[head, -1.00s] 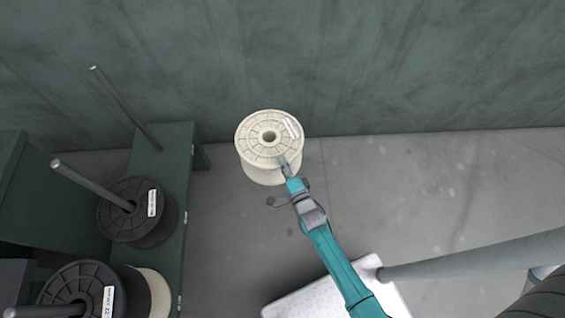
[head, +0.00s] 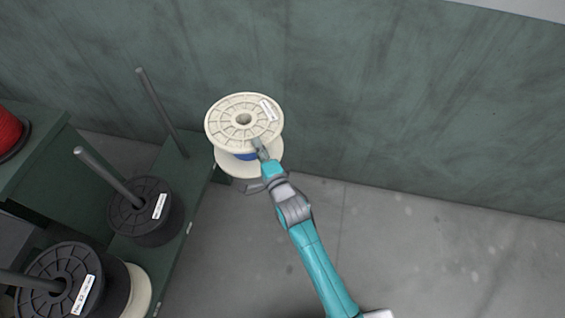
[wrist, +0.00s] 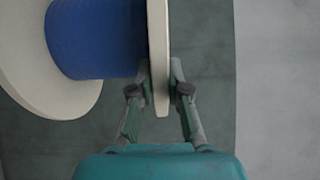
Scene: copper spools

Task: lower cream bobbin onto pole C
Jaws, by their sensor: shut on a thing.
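The cream bobbin (head: 243,115) with blue winding hangs in the air, its pale flange and centre hole facing up in the head view. My gripper (head: 260,150) is shut on the rim of its upper flange. The wrist view shows the flange (wrist: 158,40) between the fingers (wrist: 160,75) and the blue winding at left. A bare grey pole (head: 160,108) stands at the far end of the green stand (head: 200,182), left of the bobbin and apart from it. No letter shows on the poles, so I cannot confirm which is C.
A middle pole (head: 105,173) carries a black bobbin (head: 142,212). A near pole (head: 30,282) carries another black bobbin (head: 62,285) over a cream one. A red bobbin (head: 8,130) sits at the left edge. A green wall (head: 400,100) stands behind; floor at right is clear.

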